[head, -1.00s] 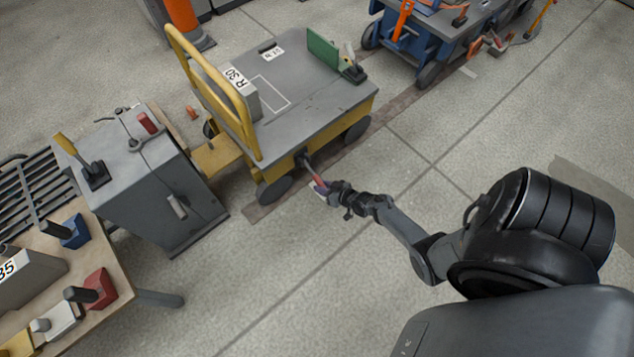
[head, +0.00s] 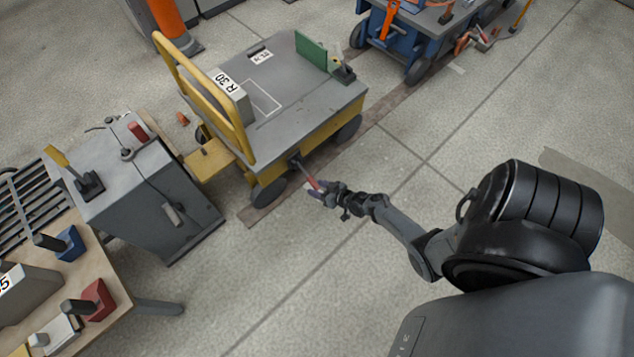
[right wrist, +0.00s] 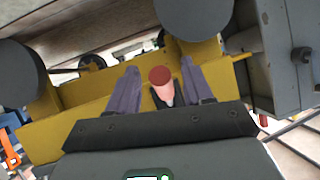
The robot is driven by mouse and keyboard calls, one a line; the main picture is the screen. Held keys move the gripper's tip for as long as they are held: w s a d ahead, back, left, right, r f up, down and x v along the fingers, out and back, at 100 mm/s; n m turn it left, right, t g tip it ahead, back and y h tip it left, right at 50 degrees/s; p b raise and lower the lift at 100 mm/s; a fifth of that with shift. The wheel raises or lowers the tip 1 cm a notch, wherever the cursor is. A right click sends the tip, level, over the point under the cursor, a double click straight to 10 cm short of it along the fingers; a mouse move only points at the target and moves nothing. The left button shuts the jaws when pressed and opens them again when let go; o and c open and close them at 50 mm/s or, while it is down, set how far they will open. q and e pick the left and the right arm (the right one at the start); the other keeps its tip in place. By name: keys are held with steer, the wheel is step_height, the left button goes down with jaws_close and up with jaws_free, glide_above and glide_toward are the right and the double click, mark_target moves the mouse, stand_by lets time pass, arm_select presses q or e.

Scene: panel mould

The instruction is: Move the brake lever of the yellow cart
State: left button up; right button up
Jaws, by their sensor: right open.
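The yellow cart (head: 322,128) with a grey deck stands at the upper middle of the head view. Its brake lever (head: 308,175), a dark rod with a red grip, sticks out from the cart's near side beside a front wheel. My right gripper (head: 318,189) is at the lever's red end. In the right wrist view the red grip (right wrist: 162,80) points toward the camera between the two purple-grey fingers of the gripper (right wrist: 160,88). The fingers are open, with gaps on both sides of the grip. My left gripper is not in view.
A grey cabinet (head: 150,200) with a yellow-handled lever stands left of the cart. A wooden workbench (head: 118,300) with red and blue blocks is at the lower left. A blue cart (head: 400,40) stands behind at the right. The floor (head: 300,270) in front is clear.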

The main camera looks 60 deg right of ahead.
steer(key=p+v, duration=0.5)
steer(key=v, duration=0.4)
steer(key=shift+s+r, duration=0.25)
steer(key=shift+s, duration=0.05)
steer(key=shift+p, duration=0.3)
